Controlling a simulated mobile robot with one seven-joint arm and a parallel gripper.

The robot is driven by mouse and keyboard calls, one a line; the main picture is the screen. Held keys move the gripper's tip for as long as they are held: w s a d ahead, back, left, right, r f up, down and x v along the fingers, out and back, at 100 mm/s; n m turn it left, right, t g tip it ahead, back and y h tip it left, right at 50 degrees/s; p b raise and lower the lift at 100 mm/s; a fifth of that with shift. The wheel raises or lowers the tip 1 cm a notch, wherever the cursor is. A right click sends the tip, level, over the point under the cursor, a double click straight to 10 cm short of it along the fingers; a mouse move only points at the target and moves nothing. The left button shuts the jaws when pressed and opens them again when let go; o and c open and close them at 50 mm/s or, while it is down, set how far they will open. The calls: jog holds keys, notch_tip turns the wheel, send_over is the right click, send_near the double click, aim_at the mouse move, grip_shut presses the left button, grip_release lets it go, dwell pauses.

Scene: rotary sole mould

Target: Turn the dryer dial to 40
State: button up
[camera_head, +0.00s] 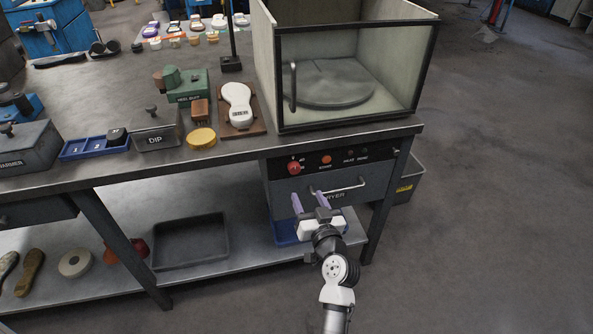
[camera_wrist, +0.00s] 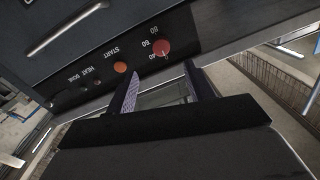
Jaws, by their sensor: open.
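The dryer dial is a red knob (camera_head: 294,168) at the left of the dryer's dark control panel (camera_head: 338,163). It also shows as a red disc in the wrist view (camera_wrist: 161,47), where the marks 40, 60 and 80 are printed around it upside down. An orange START button (camera_head: 326,159) sits right of the dial. My gripper (camera_head: 309,198) is open and empty, its two purple fingers pointing up at the panel, below and right of the dial and apart from it. In the wrist view the fingertips (camera_wrist: 165,78) lie just below the dial. Its pointer setting is unclear.
A drawer handle (camera_head: 340,188) sticks out below the panel, close to the fingers. The glass-fronted chamber (camera_head: 350,75) stands above on the bench. A dark bin (camera_head: 408,180) is on the floor at right. The floor in front is clear.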

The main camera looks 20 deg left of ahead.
aim_at(295, 171)
jog(key=p+x, duration=0.2)
jog(key=x, duration=0.8)
jog(key=shift+a, duration=0.1)
jog(key=c, duration=1)
